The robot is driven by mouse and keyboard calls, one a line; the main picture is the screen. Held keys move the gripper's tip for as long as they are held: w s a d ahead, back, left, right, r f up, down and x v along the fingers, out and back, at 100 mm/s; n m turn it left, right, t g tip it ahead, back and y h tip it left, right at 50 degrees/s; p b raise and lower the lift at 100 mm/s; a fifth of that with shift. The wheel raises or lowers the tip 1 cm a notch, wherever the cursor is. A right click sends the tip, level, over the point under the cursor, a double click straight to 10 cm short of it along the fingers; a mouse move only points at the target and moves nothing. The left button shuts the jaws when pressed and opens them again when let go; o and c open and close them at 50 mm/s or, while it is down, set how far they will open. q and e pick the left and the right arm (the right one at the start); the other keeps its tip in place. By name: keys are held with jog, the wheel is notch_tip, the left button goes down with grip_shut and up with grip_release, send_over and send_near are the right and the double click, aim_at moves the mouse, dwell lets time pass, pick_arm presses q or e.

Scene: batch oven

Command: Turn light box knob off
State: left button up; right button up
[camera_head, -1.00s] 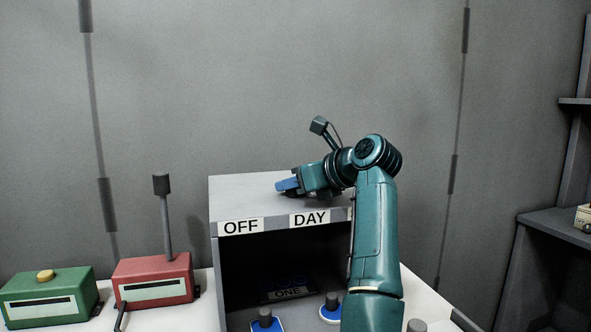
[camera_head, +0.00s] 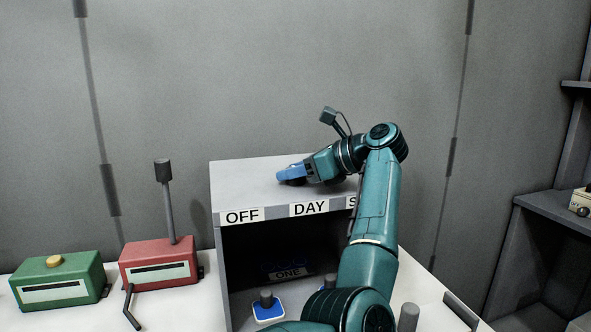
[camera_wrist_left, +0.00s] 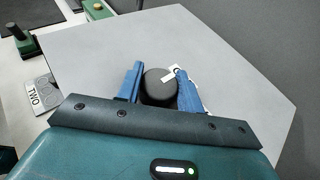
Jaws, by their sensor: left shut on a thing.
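The light box (camera_head: 222,180) is a grey box with an open front, labelled OFF (camera_head: 241,216) and DAY (camera_head: 309,208) along its top front edge; a third label beginning with S is partly hidden by my arm. Its round dark knob (camera_wrist_left: 159,88) is on the top face, with a white pointer mark at its far right side in the wrist view. My left gripper (camera_head: 287,174) is low over the box top, its blue fingers on both sides of the knob and shut on it (camera_wrist_left: 157,90). In the head view the gripper mostly hides the knob. My right gripper is not in view.
A red box (camera_head: 158,263) with an upright lever and a green box (camera_head: 58,282) with a yellow button stand on the white table at left. A blue-based switch (camera_head: 268,309) and a ONE plate (camera_head: 289,273) are inside the light box. Shelves stand at right.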

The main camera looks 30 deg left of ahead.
pick_arm(q)
jog(key=o, duration=1)
jog(key=b+v, duration=0.1)
jog(key=v, duration=1)
jog(key=shift+d+r, duration=0.15)
jog(key=shift+r, duration=0.1)
jog(key=shift+v, duration=0.85)
jog(key=shift+f, duration=0.1)
